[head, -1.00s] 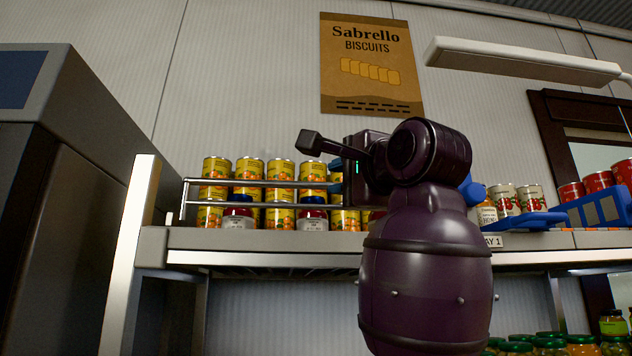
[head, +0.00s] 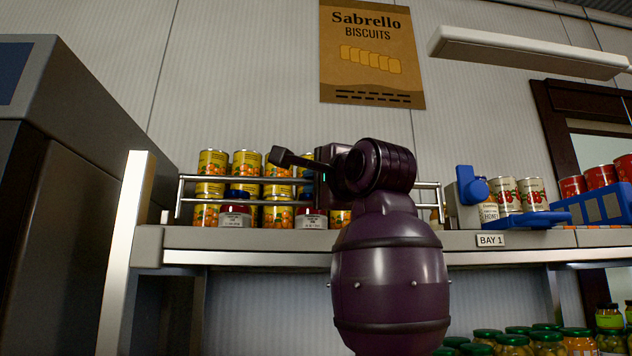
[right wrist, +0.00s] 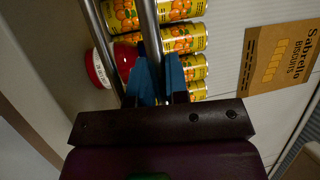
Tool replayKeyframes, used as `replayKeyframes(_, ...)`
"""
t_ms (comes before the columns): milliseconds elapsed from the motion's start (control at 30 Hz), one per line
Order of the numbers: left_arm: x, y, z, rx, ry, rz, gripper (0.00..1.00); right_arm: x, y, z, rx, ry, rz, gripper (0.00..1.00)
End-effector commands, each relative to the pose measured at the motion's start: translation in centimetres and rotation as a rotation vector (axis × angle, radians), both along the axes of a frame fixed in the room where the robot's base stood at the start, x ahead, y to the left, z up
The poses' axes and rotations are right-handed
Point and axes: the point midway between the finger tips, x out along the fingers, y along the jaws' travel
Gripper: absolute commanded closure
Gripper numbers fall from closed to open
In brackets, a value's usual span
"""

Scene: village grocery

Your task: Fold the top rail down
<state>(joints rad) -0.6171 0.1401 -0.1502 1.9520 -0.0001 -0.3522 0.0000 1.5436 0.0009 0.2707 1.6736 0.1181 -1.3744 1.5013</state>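The top rail (head: 240,178) is a thin metal bar along the front of the upper shelf, above a second, lower bar (head: 230,201). It stands upright in front of the cans. My right gripper (head: 322,174) is at the rail's middle, its fingers mostly hidden by my wrist in the head view. In the right wrist view its two blue fingers (right wrist: 157,62) lie on either side of the top rail (right wrist: 149,25), with no clear gap. A grey block with a blue knob (head: 467,180) stands by the rail's right end. My left gripper is out of view.
Yellow cans (head: 247,163) and red jars (head: 236,215) stand close behind the rail. A dark cabinet (head: 75,200) stands at the left. Lidded jars fill the lower shelf at right.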

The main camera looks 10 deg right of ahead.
Motion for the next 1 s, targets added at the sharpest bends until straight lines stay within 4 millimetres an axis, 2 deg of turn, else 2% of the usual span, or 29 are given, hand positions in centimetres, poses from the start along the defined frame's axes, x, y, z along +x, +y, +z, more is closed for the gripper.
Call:
replayKeyframes(67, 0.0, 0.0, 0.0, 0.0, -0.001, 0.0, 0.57, 0.0, 0.0, 0.0, 0.0, 0.001, 0.0, 1.0)
replayKeyframes(533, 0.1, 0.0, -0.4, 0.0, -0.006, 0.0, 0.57, -0.3, 0.0, -0.2, 0.001, -0.042, 0.0, 1.0)
replayKeyframes(1000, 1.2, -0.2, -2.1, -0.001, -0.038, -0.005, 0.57, -2.3, 0.0, -0.9, 0.001, -0.357, 0.0, 1.0)
